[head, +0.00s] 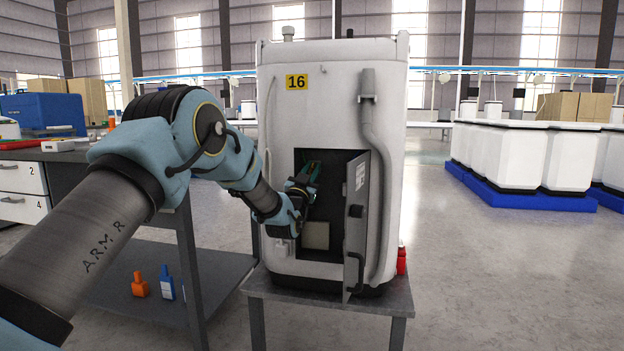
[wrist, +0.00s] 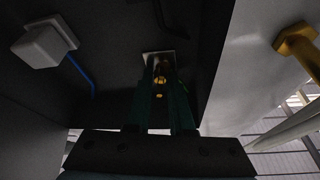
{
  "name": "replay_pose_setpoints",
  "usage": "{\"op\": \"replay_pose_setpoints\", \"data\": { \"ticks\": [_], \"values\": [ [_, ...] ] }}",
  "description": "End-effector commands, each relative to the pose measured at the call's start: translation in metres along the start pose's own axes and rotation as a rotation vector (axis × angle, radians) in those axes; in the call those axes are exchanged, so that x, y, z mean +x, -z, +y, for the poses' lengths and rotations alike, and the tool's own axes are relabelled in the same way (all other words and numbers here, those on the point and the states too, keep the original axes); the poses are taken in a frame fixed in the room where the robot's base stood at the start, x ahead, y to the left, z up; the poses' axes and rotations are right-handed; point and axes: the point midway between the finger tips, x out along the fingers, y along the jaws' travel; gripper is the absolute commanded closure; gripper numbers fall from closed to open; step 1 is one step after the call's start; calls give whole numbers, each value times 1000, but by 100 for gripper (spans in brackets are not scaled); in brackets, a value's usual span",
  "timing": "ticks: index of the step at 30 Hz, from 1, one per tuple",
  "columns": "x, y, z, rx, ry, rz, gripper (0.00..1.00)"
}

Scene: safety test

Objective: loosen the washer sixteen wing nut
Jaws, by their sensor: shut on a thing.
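The white washer (head: 330,110) labelled 16 stands on a grey table, with its small front door (head: 354,222) open to the right. My gripper (head: 311,172) reaches into the dark opening in the head view. In the wrist view, my gripper (wrist: 160,92) has its green fingers close together around a brass-coloured piece, the wing nut (wrist: 159,80), in front of a pale plate (wrist: 152,57). The fingers are shut on it. Much of the nut is hidden between the fingers, so its exact turn cannot be told.
Inside the compartment, a white box (wrist: 44,43) with a blue cable (wrist: 80,74) is at the left. A brass-coloured fitting (wrist: 296,42) is at the right by the door. A red bottle (head: 401,259) stands right of the washer. A workbench with drawers (head: 22,178) is at the left.

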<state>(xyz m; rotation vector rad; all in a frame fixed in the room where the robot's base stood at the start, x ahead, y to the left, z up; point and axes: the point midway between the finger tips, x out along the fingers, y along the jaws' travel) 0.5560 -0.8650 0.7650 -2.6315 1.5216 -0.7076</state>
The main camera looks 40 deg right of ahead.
Motion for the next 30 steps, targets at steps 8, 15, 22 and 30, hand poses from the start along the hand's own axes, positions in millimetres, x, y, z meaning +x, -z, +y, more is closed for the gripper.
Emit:
{"op": "replay_pose_setpoints", "data": {
  "ticks": [8,15,22,30],
  "values": [
    [-2,-4,1,-242,101,-3,100],
    [-1,-4,1,-454,188,-3,100],
    [-1,-3,0,-652,271,-3,100],
    [-1,-2,0,-847,352,-3,100]
  ]
}}
